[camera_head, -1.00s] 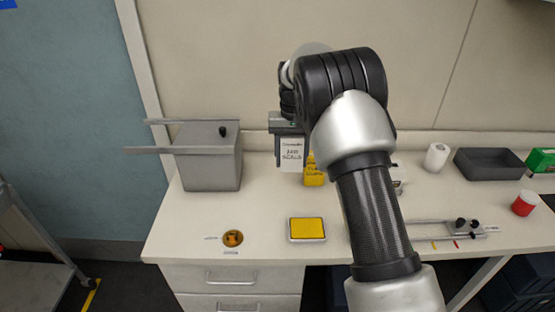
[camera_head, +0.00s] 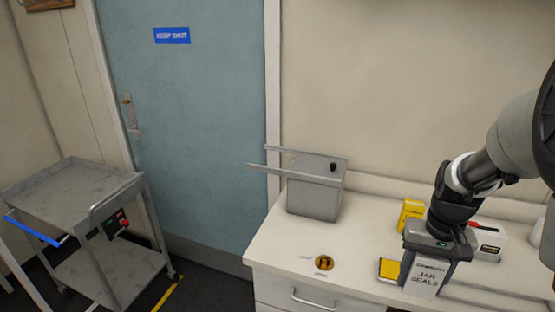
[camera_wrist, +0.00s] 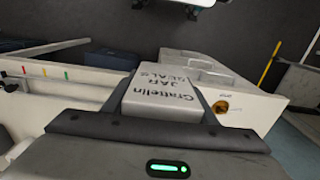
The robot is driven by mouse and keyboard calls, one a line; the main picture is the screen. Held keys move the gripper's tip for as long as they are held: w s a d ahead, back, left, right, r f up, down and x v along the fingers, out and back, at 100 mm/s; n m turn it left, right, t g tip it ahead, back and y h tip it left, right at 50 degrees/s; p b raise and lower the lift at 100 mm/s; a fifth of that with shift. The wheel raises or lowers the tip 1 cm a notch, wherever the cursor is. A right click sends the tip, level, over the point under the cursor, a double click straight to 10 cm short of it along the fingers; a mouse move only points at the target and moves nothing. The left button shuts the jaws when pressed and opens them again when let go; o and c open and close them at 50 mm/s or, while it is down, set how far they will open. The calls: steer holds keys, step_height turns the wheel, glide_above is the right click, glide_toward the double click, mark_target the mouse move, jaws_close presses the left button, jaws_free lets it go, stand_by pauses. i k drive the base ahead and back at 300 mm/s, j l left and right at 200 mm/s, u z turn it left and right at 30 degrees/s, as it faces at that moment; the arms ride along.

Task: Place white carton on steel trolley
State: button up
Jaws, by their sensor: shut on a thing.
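The white carton (camera_head: 424,281), printed with "JAR SEALS", is held in my gripper (camera_head: 432,262) at the right of the head view. My gripper is shut on it and holds it above the bench near its front edge. The carton (camera_wrist: 162,96) also shows between the jaws in the wrist view. The steel trolley (camera_head: 80,185) stands at the left of the head view, well apart from the gripper. Its top tray looks empty, and it has a lower shelf and a blue handle. In the wrist view part of a pale grey structure (camera_wrist: 300,88) at the right edge may be the trolley.
A grey box with rails (camera_head: 316,190) stands on the white bench (camera_head: 275,240). A yellow-topped pad (camera_head: 391,269), a yellow carton (camera_head: 410,211) and another white box (camera_head: 489,244) lie near my gripper. A blue door (camera_head: 185,120) is behind; floor lies between bench and trolley.

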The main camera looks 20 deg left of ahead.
mark_target(88, 201)
steer(key=j+u, duration=0.1)
steer(key=j, duration=0.55)
steer(key=i+j+u, duration=0.1)
steer(key=j, duration=0.55)
steer(key=i+j, duration=0.15)
steer(key=j, duration=0.45)
steer(key=i+j+u, duration=0.15)
steer(key=j, duration=0.5)
steer(key=i+j+u, duration=0.1)
steer(key=j, duration=0.5)
steer(key=i+j+u, duration=0.1)
steer(key=j, duration=0.5)
steer(key=i+j+u, duration=0.1)
steer(key=i+j, duration=0.15)
steer(key=j, duration=0.35)
steer(key=i+j+u, duration=0.1)
steer(key=j, duration=0.5)
steer(key=i, duration=0.15)
